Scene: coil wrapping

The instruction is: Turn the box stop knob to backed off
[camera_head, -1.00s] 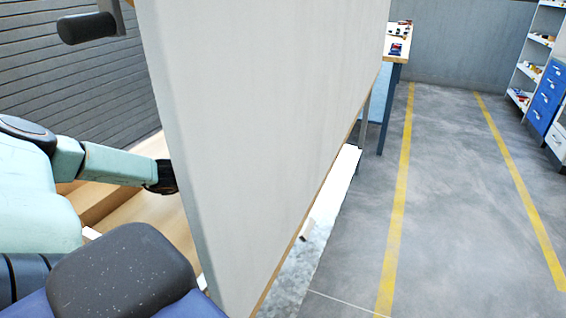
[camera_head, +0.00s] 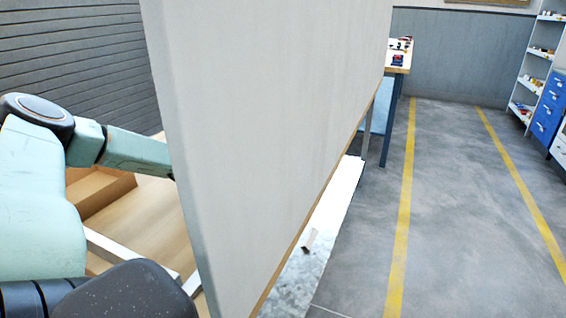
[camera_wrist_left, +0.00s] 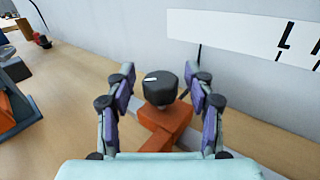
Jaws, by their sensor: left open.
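In the left wrist view a round black knob (camera_wrist_left: 160,89) with a short white mark on its top sits on an orange mount (camera_wrist_left: 168,125). My left gripper (camera_wrist_left: 159,80) is open, with one finger on each side of the knob. Gaps show between the fingers and the knob. In the head view my left arm reaches behind a large grey panel (camera_head: 270,120), which hides the gripper and knob. My right gripper is in neither view.
The wrist view shows a pale wall with a white lettered strip (camera_wrist_left: 245,35) close behind the knob, and orange and dark parts (camera_wrist_left: 12,100) at left on the wooden surface. In the head view a cardboard box (camera_head: 95,190) is at left; open floor (camera_head: 450,200) lies right.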

